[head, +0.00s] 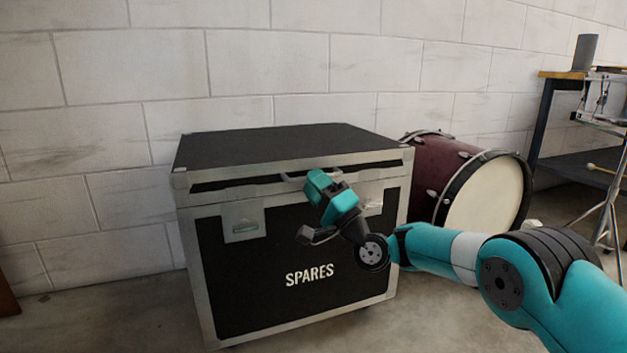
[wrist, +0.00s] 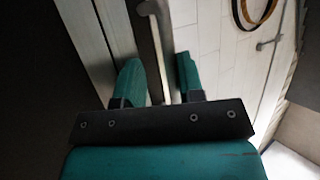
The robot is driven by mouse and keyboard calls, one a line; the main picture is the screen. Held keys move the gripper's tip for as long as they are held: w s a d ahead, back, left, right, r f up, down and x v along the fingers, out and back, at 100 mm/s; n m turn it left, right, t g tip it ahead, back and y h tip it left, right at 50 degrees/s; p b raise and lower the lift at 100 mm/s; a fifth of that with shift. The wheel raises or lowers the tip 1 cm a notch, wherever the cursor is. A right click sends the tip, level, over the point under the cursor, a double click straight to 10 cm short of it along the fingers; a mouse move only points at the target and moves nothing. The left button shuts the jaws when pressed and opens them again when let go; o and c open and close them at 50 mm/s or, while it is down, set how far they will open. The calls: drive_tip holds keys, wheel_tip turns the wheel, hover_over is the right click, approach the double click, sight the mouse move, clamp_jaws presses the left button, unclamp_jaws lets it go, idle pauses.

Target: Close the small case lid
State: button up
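The case (head: 300,240) is a black box with silver edges, marked SPARES, standing on the floor in the head view. Its black lid (head: 280,145) lies flat or nearly flat over the body; I cannot tell whether a narrow gap is left at the front. A grey handle (head: 297,178) is on the lid's front edge, partly hidden by my gripper (head: 316,183). In the wrist view, the fingers of my gripper (wrist: 158,68) are apart. The grey handle bar (wrist: 156,45) runs between them, with no clear contact on either finger.
A dark red drum (head: 440,185) lies on its side right of the case. A bench (head: 560,120) and a chrome stand (head: 608,195) are at the far right. A block wall (head: 270,60) is behind the case. Floor is clear at front left.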

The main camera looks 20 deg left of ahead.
drive_tip(key=shift+f, duration=0.4)
drive_tip(key=shift+d, duration=0.1)
drive_tip(key=b+v, duration=0.1)
drive_tip(key=v, duration=0.6)
drive_tip(key=shift+r+b, duration=0.3)
drive_tip(key=shift+b, duration=0.05)
drive_tip(key=shift+s+d, duration=0.1)
drive_tip(key=shift+d, duration=0.05)
